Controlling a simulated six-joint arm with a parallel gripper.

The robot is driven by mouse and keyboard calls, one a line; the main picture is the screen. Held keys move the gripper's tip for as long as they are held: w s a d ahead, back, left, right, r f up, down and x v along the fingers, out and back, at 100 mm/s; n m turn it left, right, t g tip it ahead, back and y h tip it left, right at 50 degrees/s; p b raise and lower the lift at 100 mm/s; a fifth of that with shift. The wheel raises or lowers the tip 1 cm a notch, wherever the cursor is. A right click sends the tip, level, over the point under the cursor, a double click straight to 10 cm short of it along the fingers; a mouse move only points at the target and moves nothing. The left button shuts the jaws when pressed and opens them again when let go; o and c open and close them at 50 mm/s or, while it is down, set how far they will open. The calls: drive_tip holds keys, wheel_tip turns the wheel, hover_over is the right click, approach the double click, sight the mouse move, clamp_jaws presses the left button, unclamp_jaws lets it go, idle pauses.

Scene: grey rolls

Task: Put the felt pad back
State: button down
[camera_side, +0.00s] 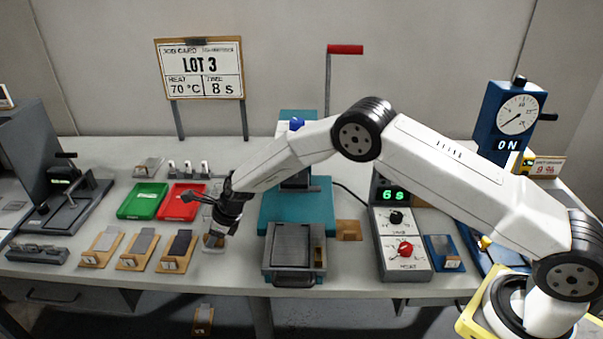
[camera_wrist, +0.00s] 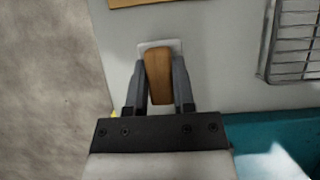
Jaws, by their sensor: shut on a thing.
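My gripper (camera_side: 218,232) points down at the front of the bench, left of the teal press. In the wrist view its two fingers (camera_wrist: 160,85) are shut on a brown, wood-like block (camera_wrist: 159,72) with a pale plate (camera_wrist: 172,45) at its far end. I take this block and plate to be the felt pad. In the side view a pale piece (camera_side: 211,249) shows just under the fingertips, partly hidden by the gripper. I cannot tell whether it touches the bench or hangs slightly above it.
Three wooden stands with grey samples (camera_side: 102,246) are left of the gripper. Green (camera_side: 142,201) and red (camera_side: 182,203) trays lie behind. A small brown plate (camera_side: 348,230) lies beside the press.

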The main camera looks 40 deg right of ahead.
drive_tip(key=shift+w+f, duration=0.15)
drive_tip(key=shift+f, duration=0.05)
drive_tip(key=shift+w+a+f, duration=0.1)
drive_tip(key=shift+f, duration=1.55)
drive_tip(key=shift+f, duration=0.1)
drive_tip(key=shift+c, duration=2.2)
unclamp_jaws()
